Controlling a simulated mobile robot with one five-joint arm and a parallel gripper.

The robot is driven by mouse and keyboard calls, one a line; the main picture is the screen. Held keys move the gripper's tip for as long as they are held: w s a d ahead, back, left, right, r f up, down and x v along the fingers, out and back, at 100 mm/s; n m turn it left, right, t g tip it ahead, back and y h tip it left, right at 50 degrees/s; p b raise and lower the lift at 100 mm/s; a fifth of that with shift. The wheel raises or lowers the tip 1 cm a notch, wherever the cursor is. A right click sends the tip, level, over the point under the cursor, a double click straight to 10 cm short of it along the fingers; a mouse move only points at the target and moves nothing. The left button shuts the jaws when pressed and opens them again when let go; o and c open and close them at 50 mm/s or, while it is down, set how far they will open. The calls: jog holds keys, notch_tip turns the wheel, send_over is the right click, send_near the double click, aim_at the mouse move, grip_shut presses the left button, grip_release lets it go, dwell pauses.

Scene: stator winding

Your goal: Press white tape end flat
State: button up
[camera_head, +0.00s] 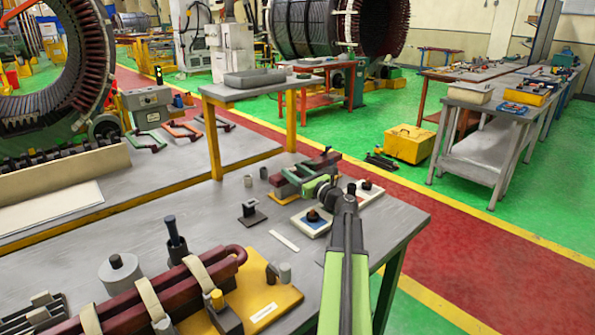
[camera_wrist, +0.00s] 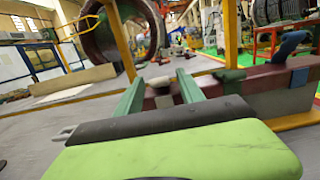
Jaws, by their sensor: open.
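Off-white tape bands (camera_head: 197,272) wrap the long dark red coil (camera_head: 125,296) at the front left of the bench in the head view. I cannot make out a loose tape end on them. A separate flat white strip (camera_head: 284,240) lies on the bench, left of my arm. My gripper (camera_head: 293,176) is at the bench's far side, beside a shorter dark red bar (camera_head: 322,162), well away from the wrapped coil. In the wrist view its two green fingers (camera_wrist: 162,76) are apart. A small dark and pale object (camera_wrist: 159,90) shows between them; contact is unclear.
A yellow base plate (camera_head: 262,296) with clamps carries the coil. A grey cylinder (camera_head: 119,272) and a dark upright tool (camera_head: 175,238) stand behind it. A small dark block (camera_head: 251,213) stands mid-bench. The grey bench top (camera_head: 130,235) is mostly clear around these.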

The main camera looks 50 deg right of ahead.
jog(key=s, duration=0.5)
jog(key=s+a+f+b, duration=0.1)
jog(key=s, duration=1.1)
jog(key=shift+a+f+b, duration=0.15)
jog(key=shift+f+b, duration=0.2)
jog(key=shift+f, duration=0.05)
